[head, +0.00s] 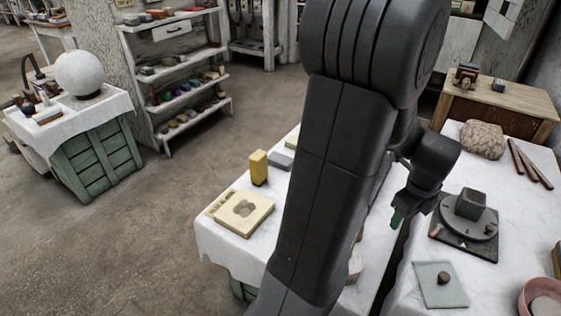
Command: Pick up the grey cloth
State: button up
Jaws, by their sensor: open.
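A small, low grey piece (281,161) lies on the white-covered table left of my arm, behind a yellow upright block. It may be the folded grey cloth, but it is too small to be sure. My gripper (397,220) hangs at the end of my dark arm, over the gap between the two white-topped tables. Its greenish tip points down and it is open, with nothing seen in it. It is well to the right of the grey piece and apart from it. My arm hides much of the left table.
A yellow block (258,167) and a cream mould (240,213) stand near the grey piece. The right table holds a turntable (464,240) with a dark block, a pale square plate (440,285), a brownish lump (482,140) and a pink bowl (542,298).

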aim_at(282, 161)
jog(key=j+z, duration=0.15)
jog(key=j, duration=0.45)
jog(key=k+j+z, duration=0.1)
jog(key=j, duration=0.5)
jog(key=j+z, duration=0.15)
jog(key=j, duration=0.45)
jog(key=i+j+z, duration=0.25)
jog(key=i+j, duration=0.15)
jog(key=j, duration=0.25)
jog(key=i+j+z, duration=0.15)
jog(key=j, duration=0.2)
jog(key=i+j+z, duration=0.1)
jog(key=j, duration=0.25)
jog(key=i+j+z, duration=0.15)
jog(key=j, duration=0.25)
jog(key=i+j+z, duration=0.1)
jog(key=i, duration=0.4)
jog(key=i+j+z, duration=0.1)
jog(key=i, duration=0.35)
